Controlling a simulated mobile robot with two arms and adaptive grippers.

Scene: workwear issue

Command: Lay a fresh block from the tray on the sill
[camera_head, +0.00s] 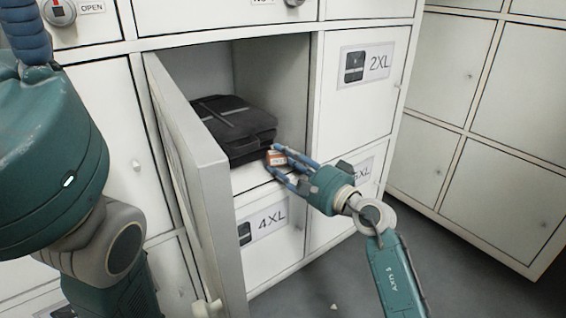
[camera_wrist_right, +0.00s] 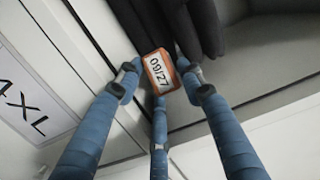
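A small orange block (camera_head: 276,158) with a white label is at the front edge of an open locker compartment. In the right wrist view the block (camera_wrist_right: 160,72) shows its label, "09/27". My right gripper (camera_head: 272,159) has its blue fingertips around the block, seemingly touching its sides. The sill (camera_head: 250,178) is the pale front strip of the compartment floor; whether the block rests on it I cannot tell. My left gripper (camera_head: 25,32) shows only in part at the upper left, a blue ribbed finger close to the camera. No tray is visible.
Dark folded garments (camera_head: 230,125) lie in the compartment just behind the block. The open locker door (camera_head: 190,170) stands out to the left of it. Closed lockers labelled 2XL (camera_head: 365,65) and 4XL (camera_head: 265,235) surround it. Grey floor (camera_head: 465,285) is open at lower right.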

